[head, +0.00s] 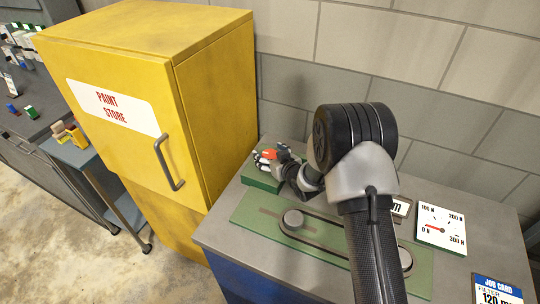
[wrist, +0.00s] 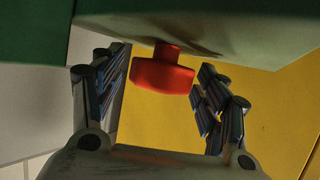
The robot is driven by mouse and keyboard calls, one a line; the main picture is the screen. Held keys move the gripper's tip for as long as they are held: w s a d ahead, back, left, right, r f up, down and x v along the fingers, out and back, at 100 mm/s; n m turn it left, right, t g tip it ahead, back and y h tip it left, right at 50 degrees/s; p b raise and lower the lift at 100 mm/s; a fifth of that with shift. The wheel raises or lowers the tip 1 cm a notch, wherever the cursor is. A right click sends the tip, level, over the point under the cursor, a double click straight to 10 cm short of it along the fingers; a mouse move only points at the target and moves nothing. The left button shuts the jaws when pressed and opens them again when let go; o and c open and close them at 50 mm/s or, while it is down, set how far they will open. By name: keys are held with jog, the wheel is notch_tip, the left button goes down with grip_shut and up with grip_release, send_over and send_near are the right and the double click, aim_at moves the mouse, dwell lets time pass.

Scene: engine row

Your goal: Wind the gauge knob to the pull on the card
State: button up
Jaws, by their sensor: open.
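The red knob (wrist: 163,75) sits on a short stem on a green block, between the two fingers of my gripper (wrist: 160,85) in the wrist view. The fingers are open, with a gap showing on both sides of the knob. In the head view my gripper (head: 272,158) is at the green block (head: 262,178) at the back left of the bench and partly hides the knob. The white gauge (head: 441,227) reads from 0 N to 300 N; its red needle lies near 0 N.
A green plate (head: 250,215) carries a belt around a round pulley (head: 293,219) and another at the right. My arm crosses above it. A yellow paint store cabinet (head: 120,60) stands left of the bench (head: 455,275). A block wall (head: 440,110) is close behind.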

jog(key=c, duration=1.1)
jog(key=shift+m+h+b, duration=0.3)
jog(key=shift+b, duration=0.3)
